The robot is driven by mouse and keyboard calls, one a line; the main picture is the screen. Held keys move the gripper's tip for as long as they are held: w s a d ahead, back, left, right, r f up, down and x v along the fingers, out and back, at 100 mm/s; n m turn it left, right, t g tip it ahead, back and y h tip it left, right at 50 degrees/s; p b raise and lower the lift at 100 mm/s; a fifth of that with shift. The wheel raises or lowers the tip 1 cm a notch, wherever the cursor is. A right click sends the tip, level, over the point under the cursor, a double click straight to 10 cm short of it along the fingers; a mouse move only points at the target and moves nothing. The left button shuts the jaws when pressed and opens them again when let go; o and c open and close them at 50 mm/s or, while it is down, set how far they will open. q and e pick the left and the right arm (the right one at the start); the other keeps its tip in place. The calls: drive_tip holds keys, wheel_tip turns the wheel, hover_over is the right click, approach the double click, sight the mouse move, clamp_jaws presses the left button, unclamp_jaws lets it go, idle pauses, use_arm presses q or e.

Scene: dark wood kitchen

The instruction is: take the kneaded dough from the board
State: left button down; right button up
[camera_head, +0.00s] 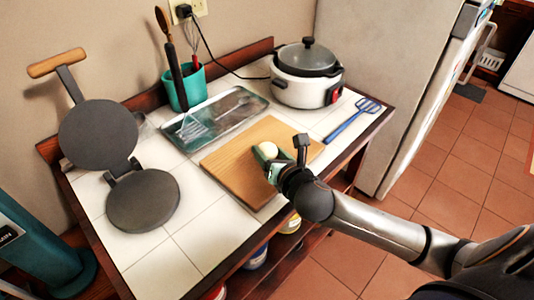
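The dough is a small pale ball (268,149) over the right-middle part of the wooden board (232,172) on the tiled counter. My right gripper (267,160) comes in from the lower right and is right at the dough. Its greenish fingers show beside and below the ball, and they hide its lower side. I cannot tell whether the fingers are closed on the dough, or whether it rests on the board. My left gripper is not in view.
A tortilla press (143,200) stands open at left. A metal tray (215,113), a teal utensil cup (184,89), a white cooker (305,80) and a blue spatula (352,118) surround the board. The counter's front left tiles are clear.

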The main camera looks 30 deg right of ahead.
drive_tip(key=c, duration=0.9)
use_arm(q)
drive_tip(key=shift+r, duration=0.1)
use_arm(e)
drive_tip(key=shift+r, duration=0.1)
